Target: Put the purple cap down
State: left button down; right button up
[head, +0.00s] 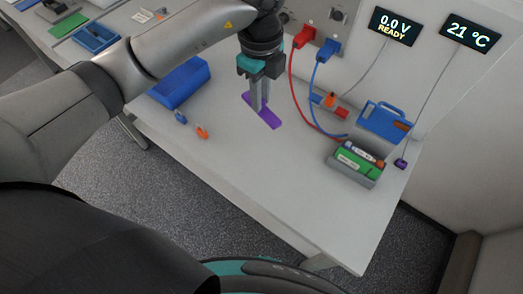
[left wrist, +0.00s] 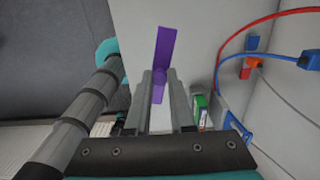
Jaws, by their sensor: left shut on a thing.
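The purple cap (head: 262,113) is a flat, elongated purple piece. My left gripper (head: 260,105) points down over the table, and its fingers are shut on the cap. My right gripper is not in view.
A blue case (head: 180,83) and small blue and orange clips (head: 202,132) lie left of the gripper. A battery tray (head: 355,167) and blue box (head: 384,120) stand at right. The front tabletop (head: 290,195) is clear.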

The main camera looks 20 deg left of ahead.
pick_arm(q)
jog(key=n, duration=0.2)
jog(key=shift+d+n, duration=0.1)
jog(key=shift+n, duration=0.3)
jog(key=shift+s+f, duration=0.1)
jog(key=shift+f, duration=0.25)
notch_tip(320, 180, down, 15)
jog(key=shift+f, duration=2.15)
jog(key=shift+f+b, duration=0.15)
jog(key=shift+b, duration=0.15)
jog(key=c, duration=0.8)
grip_release()
jog(key=shift+r, duration=0.3)
notch_tip(320, 180, up, 12)
jog(key=shift+f+p, duration=0.1)
jog(key=shift+p, duration=0.25)
